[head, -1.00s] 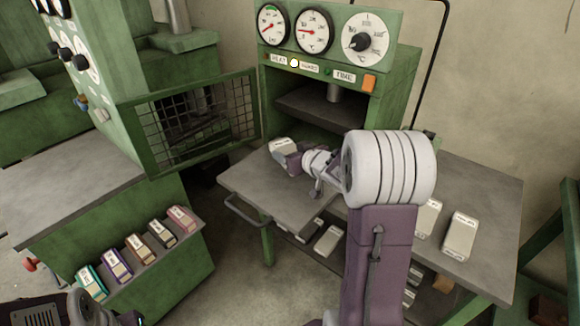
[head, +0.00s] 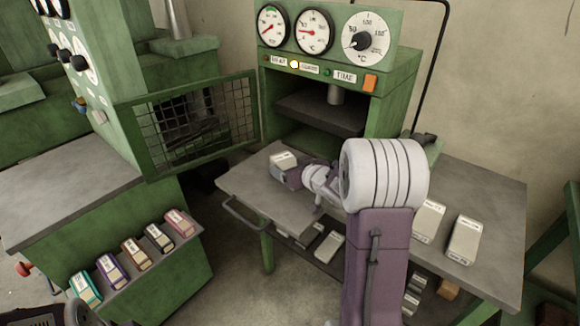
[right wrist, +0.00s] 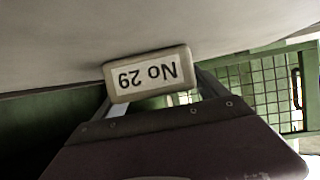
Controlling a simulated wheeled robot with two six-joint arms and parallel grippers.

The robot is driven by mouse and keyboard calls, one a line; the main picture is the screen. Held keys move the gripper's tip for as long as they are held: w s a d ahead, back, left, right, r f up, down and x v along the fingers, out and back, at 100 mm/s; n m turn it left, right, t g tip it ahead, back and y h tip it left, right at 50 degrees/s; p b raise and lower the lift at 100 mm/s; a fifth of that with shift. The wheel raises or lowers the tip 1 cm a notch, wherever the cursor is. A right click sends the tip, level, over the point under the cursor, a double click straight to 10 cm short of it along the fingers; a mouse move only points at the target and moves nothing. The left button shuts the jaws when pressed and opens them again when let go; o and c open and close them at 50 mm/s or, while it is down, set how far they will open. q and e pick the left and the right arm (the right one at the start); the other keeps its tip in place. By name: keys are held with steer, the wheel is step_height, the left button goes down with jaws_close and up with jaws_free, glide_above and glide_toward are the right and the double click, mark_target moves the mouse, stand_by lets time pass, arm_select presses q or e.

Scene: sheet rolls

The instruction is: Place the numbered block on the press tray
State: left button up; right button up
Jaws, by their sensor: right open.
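The numbered block (head: 283,160) is pale with a white label and rests on the grey press tray (head: 250,183), in front of the press opening. In the right wrist view the block (right wrist: 150,74) reads "No 29", upside down. My right gripper (head: 290,171) is open, with its fingers on either side of the block; the fingertips are partly hidden behind it. I cannot tell whether either finger touches it. Part of my left arm shows at the bottom left of the head view, but its gripper is not visible.
The green press (head: 390,85) has gauges and a dark opening. Its mesh guard door (head: 160,165) stands open at left. More pale blocks (head: 464,240) lie on the table at right and on a shelf below. Several coloured boxes (head: 140,252) line a ledge at left.

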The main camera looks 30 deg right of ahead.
steer(key=shift+r, duration=0.3)
steer(key=p+v, duration=0.3)
steer(key=v, duration=0.8)
steer(key=shift+r, duration=0.1)
steer(key=shift+s+p, duration=0.3)
steer(key=shift+s, duration=0.15)
